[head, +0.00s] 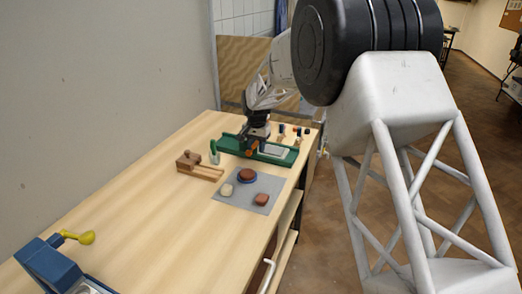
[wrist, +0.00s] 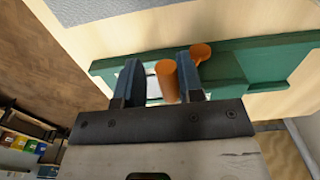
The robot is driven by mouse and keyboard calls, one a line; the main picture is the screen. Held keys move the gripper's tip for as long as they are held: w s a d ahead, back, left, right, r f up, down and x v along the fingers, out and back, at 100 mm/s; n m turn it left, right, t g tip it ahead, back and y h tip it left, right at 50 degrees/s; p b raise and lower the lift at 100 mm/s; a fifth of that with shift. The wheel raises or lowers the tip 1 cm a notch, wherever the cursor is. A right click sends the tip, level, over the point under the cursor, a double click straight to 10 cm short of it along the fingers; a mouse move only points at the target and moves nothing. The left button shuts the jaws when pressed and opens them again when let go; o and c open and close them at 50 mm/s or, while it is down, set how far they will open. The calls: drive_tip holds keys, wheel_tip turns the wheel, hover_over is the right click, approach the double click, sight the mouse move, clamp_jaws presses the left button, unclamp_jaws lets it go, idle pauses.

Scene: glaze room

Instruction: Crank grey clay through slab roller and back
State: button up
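The slab roller is a long green bed (head: 228,144) at the far end of the workbench; its green frame also crosses the wrist view (wrist: 265,62). A pale grey slab, which looks like the clay, lies on the bed (head: 274,151). An orange upright handle (wrist: 167,80) stands between my fingers in the wrist view, with an orange knob (wrist: 201,52) just beyond the right finger. My gripper (head: 256,138) is over the roller, fingers apart (wrist: 160,75). A gap shows between the left finger and the handle; contact on the right is unclear. The roller's middle is hidden by my gripper.
A grey mat (head: 232,202) holds a cream ball, a brown disc on blue, and a brown block. A blue device (head: 50,265) with yellow handle is near left. The bench's middle is clear.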

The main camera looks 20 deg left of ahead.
drive_tip(key=shift+d+f, duration=0.15)
drive_tip(key=shift+d, duration=0.05)
idle(0.4)
drive_tip(key=shift+d+f, duration=0.75)
drive_tip(key=shift+d, duration=0.05)
drive_tip(key=shift+a, duration=0.4)
drive_tip(key=shift+r, duration=0.2)
wheel_tip(320, 180, up, 7)
drive_tip(key=shift+f, duration=0.2)
idle(0.7)
idle(0.4)
